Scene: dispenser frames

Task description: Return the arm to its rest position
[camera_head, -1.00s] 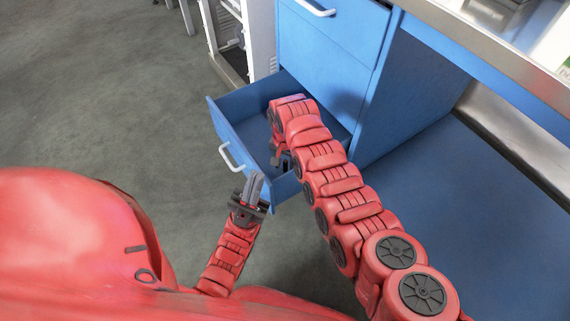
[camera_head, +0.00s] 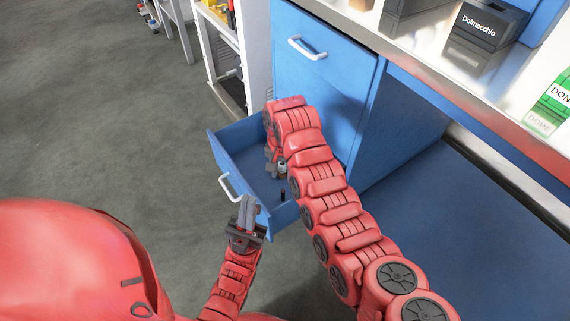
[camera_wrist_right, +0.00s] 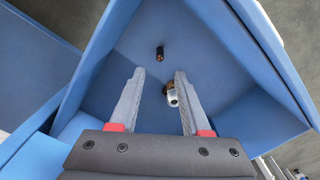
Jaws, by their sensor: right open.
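My right arm (camera_head: 325,190) reaches over the open blue drawer (camera_head: 235,160). Its gripper (camera_head: 274,168) points down over the drawer, partly hidden by the arm. In the right wrist view the right gripper (camera_wrist_right: 159,75) is open, with nothing between its fingertips. A small dark cylinder (camera_wrist_right: 160,53) and a white-and-brown cylinder (camera_wrist_right: 171,95) are on the drawer floor; the dark one also shows in the head view (camera_head: 283,196). My left gripper (camera_head: 247,208) points up outside the drawer front, close to the drawer handle (camera_head: 229,187). Its finger gap is unclear.
The blue cabinet (camera_head: 325,75) stands behind the drawer, with a closed front above it. The counter (camera_head: 450,65) at upper right carries a black "Dolmacchio" box (camera_head: 490,25) and a green-and-white item (camera_head: 555,100). Grey floor (camera_head: 110,120) is open at left.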

